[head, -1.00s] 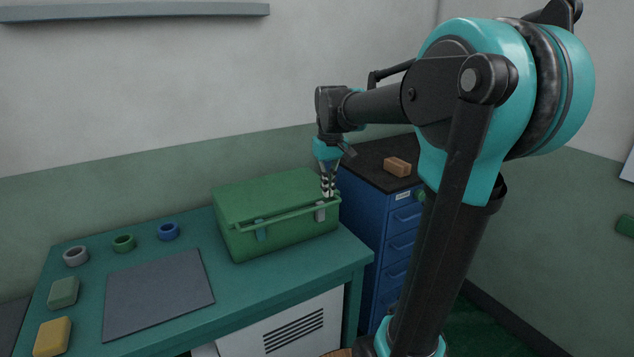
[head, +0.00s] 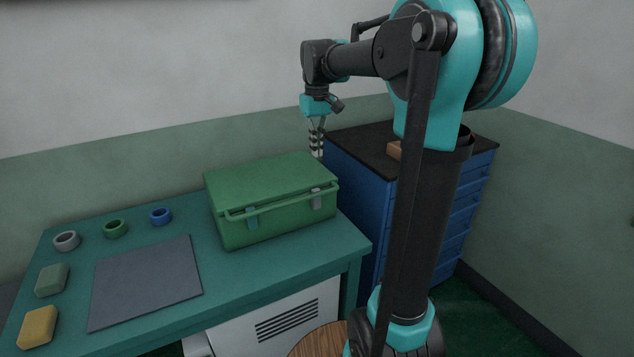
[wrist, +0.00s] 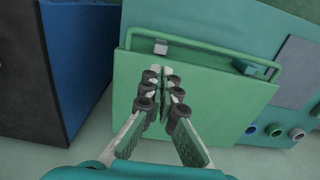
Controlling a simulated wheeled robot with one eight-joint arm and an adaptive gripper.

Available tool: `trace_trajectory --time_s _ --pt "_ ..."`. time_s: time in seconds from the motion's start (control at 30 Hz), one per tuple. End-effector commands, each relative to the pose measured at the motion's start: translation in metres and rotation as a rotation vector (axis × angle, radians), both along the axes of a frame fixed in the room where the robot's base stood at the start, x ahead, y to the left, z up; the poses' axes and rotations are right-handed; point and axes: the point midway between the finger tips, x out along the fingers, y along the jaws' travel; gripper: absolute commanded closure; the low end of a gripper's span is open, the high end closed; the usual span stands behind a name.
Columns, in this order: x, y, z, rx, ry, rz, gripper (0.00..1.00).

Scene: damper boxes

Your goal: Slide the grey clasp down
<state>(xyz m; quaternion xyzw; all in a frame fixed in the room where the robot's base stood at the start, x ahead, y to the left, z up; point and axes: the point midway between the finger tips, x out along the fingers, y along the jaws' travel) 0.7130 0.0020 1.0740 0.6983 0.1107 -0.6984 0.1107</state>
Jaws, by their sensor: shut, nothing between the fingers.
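The green box (head: 268,178) stands on the bench with its lid down. The grey clasp (head: 316,196) is on its front face near the right end, by the long green handle bar. A teal clasp (head: 252,218) is further left on the same face. Both show in the wrist view, the grey clasp (wrist: 160,47) near the top centre and the teal clasp (wrist: 250,67) to the right. My gripper (head: 317,155) is shut and empty, above the box's right end and apart from the grey clasp. Its fingertips also show in the wrist view (wrist: 160,75).
The teal bench (head: 235,285) holds a grey mat (head: 146,281), several rings and two blocks left of the box. A blue drawer cabinet (head: 358,195) stands close to the box's right, with a brown block (head: 394,150) on top.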

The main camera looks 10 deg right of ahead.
Motion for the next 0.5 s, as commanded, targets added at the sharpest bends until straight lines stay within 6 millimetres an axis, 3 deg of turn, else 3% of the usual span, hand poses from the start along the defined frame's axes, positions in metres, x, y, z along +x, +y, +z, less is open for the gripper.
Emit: trace_trajectory --time_s 0.3,0.5 --pt "0.000 0.000 -0.064 0.000 0.000 0.000 1.00" --pt "0.000 0.000 -0.096 0.000 0.000 0.000 1.00"
